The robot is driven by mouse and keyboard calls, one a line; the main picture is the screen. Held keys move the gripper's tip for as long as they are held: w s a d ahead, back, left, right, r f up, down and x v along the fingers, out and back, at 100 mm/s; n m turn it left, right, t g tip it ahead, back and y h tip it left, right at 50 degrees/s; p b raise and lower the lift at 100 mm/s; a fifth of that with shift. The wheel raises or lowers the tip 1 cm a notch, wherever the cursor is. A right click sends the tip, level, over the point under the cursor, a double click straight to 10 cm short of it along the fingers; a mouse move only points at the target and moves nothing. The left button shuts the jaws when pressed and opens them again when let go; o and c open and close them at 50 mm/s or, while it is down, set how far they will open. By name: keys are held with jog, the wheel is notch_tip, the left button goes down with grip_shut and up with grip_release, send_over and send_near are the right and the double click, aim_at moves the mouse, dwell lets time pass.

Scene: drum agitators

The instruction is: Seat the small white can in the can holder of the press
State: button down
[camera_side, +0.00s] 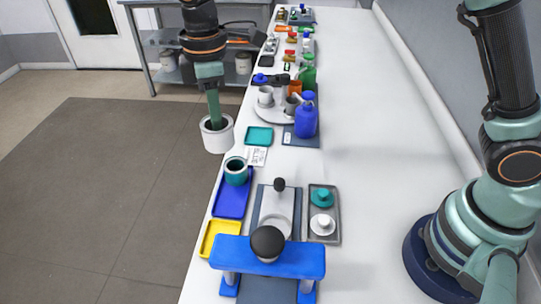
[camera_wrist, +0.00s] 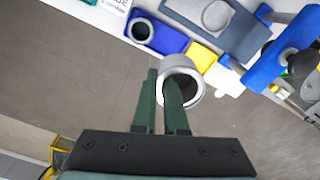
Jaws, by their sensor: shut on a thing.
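The small white can (camera_side: 218,140) hangs in my gripper (camera_side: 213,112), over the floor left of the bench edge. In the wrist view the can (camera_wrist: 196,89) is open-topped; one finger of my gripper (camera_wrist: 163,85) reaches inside it and the other is outside, shut on its wall. The press (camera_side: 300,255) has a blue crossbar and a dark round knob, and stands at the near end of the bench. The can holder (camera_side: 272,222) looks like a pale round seat on a sliding plate before the press; it also shows in the wrist view (camera_wrist: 216,14). It looks empty.
A teal can (camera_side: 236,178) stands on a blue tray (camera_side: 231,207), with a yellow tray (camera_side: 209,241) nearer. A grey tray (camera_side: 332,237) holds a teal and a white lid. Blue bottles (camera_side: 306,122) and cups stand farther back.

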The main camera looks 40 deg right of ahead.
jog(key=shift+r, duration=0.95)
jog(key=shift+s, duration=0.15)
jog(key=shift+s+d+f, duration=0.5)
jog(key=shift+s+f, duration=1.45)
jog(key=shift+f, duration=0.95)
jog(key=shift+s+d+f, duration=0.5)
jog(key=shift+s+f, duration=1.5)
jog(key=shift+f, duration=0.95)
jog(key=shift+s+d+f, duration=0.5)
jog(key=shift+s+f, duration=1.45)
jog(key=shift+f, duration=0.95)
jog(key=shift+f, duration=0.4)
jog(key=c, duration=0.9)
grip_release()
